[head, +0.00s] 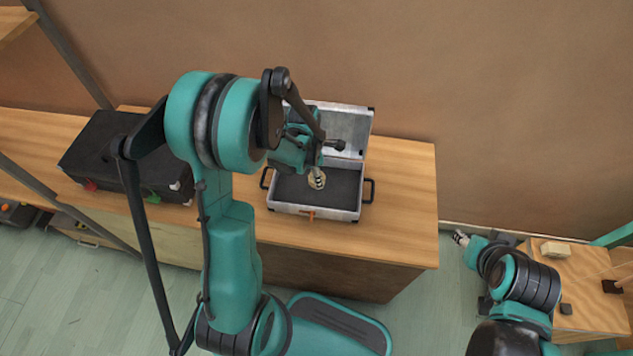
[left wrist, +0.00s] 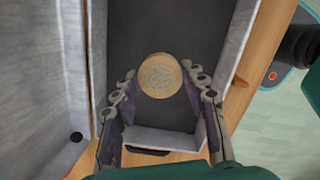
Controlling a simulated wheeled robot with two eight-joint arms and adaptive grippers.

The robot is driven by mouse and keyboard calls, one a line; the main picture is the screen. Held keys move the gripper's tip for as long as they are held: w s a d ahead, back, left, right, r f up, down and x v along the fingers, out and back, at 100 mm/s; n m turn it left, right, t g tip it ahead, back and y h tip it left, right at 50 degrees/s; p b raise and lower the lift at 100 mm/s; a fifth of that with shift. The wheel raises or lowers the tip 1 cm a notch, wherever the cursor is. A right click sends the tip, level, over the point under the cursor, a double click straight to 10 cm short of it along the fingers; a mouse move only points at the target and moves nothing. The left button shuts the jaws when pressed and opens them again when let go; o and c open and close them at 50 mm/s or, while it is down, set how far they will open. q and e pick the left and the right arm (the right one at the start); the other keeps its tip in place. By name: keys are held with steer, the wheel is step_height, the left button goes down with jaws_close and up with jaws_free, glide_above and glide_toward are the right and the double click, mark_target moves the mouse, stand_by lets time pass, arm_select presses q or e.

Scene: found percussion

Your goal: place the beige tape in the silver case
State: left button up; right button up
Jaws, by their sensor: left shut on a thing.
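The silver case (head: 288,208) stands open on the wooden counter, lid raised at the back, with a dark lined inside. My left gripper (head: 317,178) points down into it, shut on the beige tape (left wrist: 160,76). In the left wrist view my left gripper (left wrist: 158,84) has a finger on each side of the round tape, over the dark floor between the case walls (left wrist: 165,142). I cannot tell whether the tape touches the floor. My right gripper (head: 460,238) is far off at the right, beside a small wooden table; its fingers are too small to read.
A black case (head: 100,150) lies on the counter (head: 405,190) at the left. The counter right of the silver case is bare. Shelf posts (head: 75,55) stand at the left. The small table (head: 590,300) at the right bears a pale block (head: 555,249).

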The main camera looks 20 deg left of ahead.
arm_select(q)
step_height(320, 180, down, 4)
steer(key=shift+r+b, duration=0.15)
steer(key=shift+b, duration=0.6)
steer(key=o, duration=1)
steer(key=shift+o, duration=0.2)
